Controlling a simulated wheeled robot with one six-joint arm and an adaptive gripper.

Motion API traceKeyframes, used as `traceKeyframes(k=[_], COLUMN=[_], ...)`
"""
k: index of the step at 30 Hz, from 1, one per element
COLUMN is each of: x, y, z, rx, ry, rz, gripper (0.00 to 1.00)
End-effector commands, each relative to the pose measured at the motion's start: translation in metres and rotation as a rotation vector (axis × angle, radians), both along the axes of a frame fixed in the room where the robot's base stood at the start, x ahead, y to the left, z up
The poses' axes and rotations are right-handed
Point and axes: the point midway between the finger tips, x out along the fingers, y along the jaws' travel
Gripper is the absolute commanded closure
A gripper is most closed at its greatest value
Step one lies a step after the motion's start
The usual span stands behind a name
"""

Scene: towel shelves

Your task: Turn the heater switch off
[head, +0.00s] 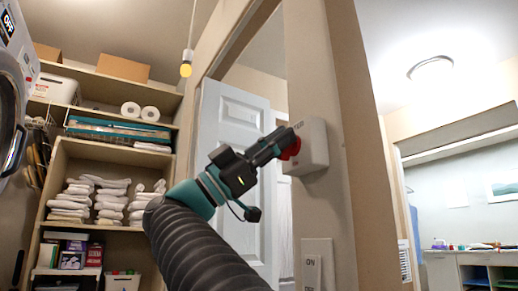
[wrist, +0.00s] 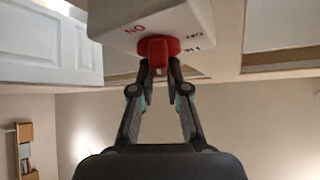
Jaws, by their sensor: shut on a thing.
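The heater switch is a white box (head: 314,145) on the wall post, with a red knob (head: 291,150) on its face. In the wrist view the box (wrist: 185,18) shows upside-down, with red ON lettering left of the knob (wrist: 158,47) and OFF lettering to the right. My gripper (wrist: 160,72) is shut on the red knob, one finger on each side. In the head view my gripper (head: 284,146) reaches the box from the left and covers part of the knob. I cannot tell exactly which mark the knob points to.
A white door (head: 232,130) stands behind my arm. Shelves with folded towels (head: 108,200) are at the left, and a hanging bulb (head: 186,69) is above. A room with a desk opens at the right.

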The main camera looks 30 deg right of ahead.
Motion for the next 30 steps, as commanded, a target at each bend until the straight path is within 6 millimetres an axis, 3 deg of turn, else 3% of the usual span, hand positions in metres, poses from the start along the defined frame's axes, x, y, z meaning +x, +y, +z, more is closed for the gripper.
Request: traceKeyframes(k=[13, 30], x=[-0.0003, -0.0013], y=[-0.0003, -0.0003], z=[0.0, -0.0023], rx=[0.016, 0.022], ry=[-0.405, -0.62], rz=[-0.001, 0.001], gripper=[1.0, 1.0])
